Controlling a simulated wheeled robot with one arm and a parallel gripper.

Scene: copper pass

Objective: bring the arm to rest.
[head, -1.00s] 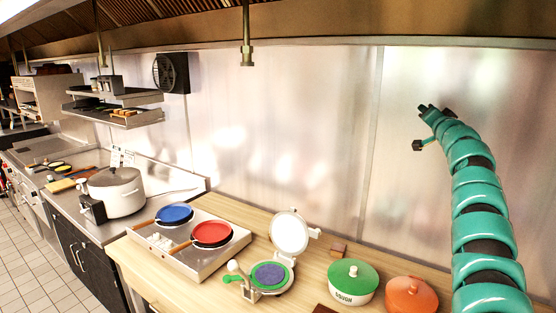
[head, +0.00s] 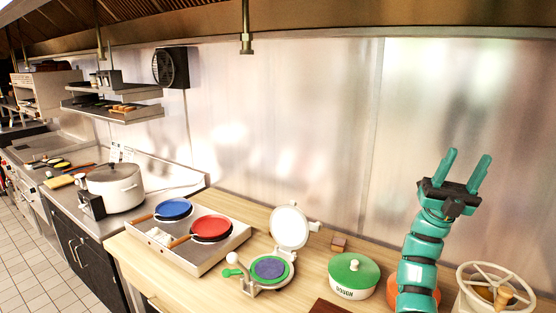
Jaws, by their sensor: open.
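My gripper (head: 465,172) shows at the right of the head view, at the top of my raised teal arm. Its two teal fingers point up and stand apart, with nothing between them. It is in front of the metal back wall, above the wooden counter (head: 228,296) and clear of everything on it. My arm hides most of an orange pot (head: 424,298) behind it.
A green-lidded dough pot (head: 353,274) stands left of my arm. A round white container with a spoked top (head: 497,288) stands to its right. An open waffle iron (head: 271,271) and a tray (head: 195,266) with a blue pan (head: 173,208) and a red pan (head: 211,227) are further left.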

